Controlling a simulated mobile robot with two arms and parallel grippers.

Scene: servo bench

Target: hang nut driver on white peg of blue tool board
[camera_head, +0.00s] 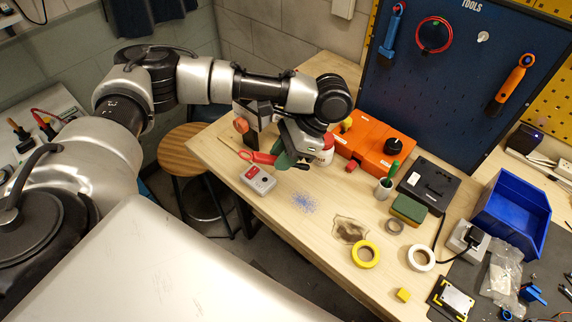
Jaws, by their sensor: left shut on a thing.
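The nut driver (263,158) has a red handle with a ring at its left end. My left gripper (284,159) is shut on it, low over the left part of the workbench. The green fingers hide the middle of the tool, and I cannot tell whether it touches the bench. The blue tool board (440,75) stands upright at the back right. Its white peg (483,37) is bare, between a red ring tool (434,49) and an orange-handled tool (511,84). My right gripper is not in view.
A grey box (258,180) lies just in front of the gripper. The bench's front middle has free room.

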